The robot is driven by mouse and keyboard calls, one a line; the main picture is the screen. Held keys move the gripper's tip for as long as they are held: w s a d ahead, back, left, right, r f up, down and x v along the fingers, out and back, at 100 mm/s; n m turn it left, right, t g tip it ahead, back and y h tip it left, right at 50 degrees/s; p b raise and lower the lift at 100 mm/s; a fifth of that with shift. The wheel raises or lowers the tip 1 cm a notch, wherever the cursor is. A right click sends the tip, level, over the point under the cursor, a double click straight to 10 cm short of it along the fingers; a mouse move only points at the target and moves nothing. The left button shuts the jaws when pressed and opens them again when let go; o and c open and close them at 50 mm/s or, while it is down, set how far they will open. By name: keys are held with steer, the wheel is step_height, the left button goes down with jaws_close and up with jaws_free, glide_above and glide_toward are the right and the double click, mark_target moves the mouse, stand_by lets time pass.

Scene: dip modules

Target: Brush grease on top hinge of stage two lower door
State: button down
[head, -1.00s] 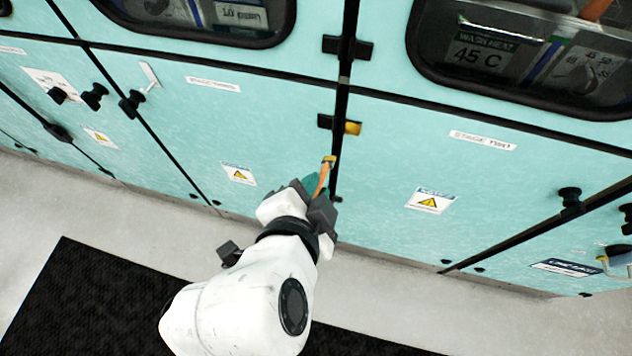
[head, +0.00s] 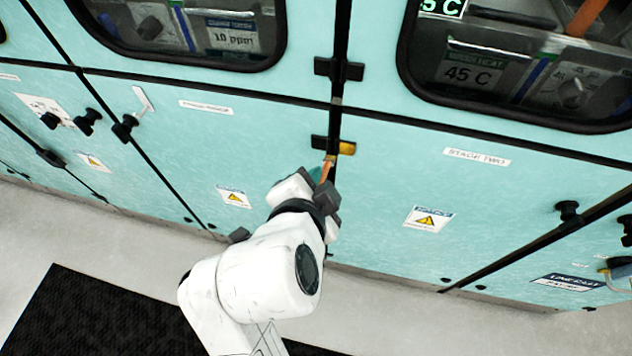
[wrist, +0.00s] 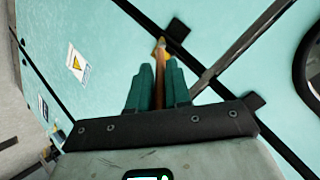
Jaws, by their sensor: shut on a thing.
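My gripper (head: 318,180) is shut on a brush (head: 327,168) with an orange-brown handle and a yellowish tip. In the wrist view the brush (wrist: 160,68) stands upright between the green fingers (wrist: 157,88). The stage two lower door (head: 480,205) is pale teal and closed, with a "STAGE TWO" label. Its top hinge (head: 320,142) is black with a yellow right-hand part, on the seam at the door's left edge. The brush tip is just below the hinge in the head view; I cannot tell whether they touch.
Another black hinge (head: 338,70) sits higher on the same seam. Black knobs (head: 567,211) stick out on the right, and more knobs (head: 124,127) on the left. A black mat (head: 85,310) lies on the pale floor. The door faces beside the gripper are clear.

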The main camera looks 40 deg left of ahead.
steer(key=shift+w+a, duration=0.3)
steer(key=shift+w, duration=0.2)
steer(key=shift+w+a, duration=0.25)
steer(key=shift+w, duration=0.2)
stand_by(0.6)
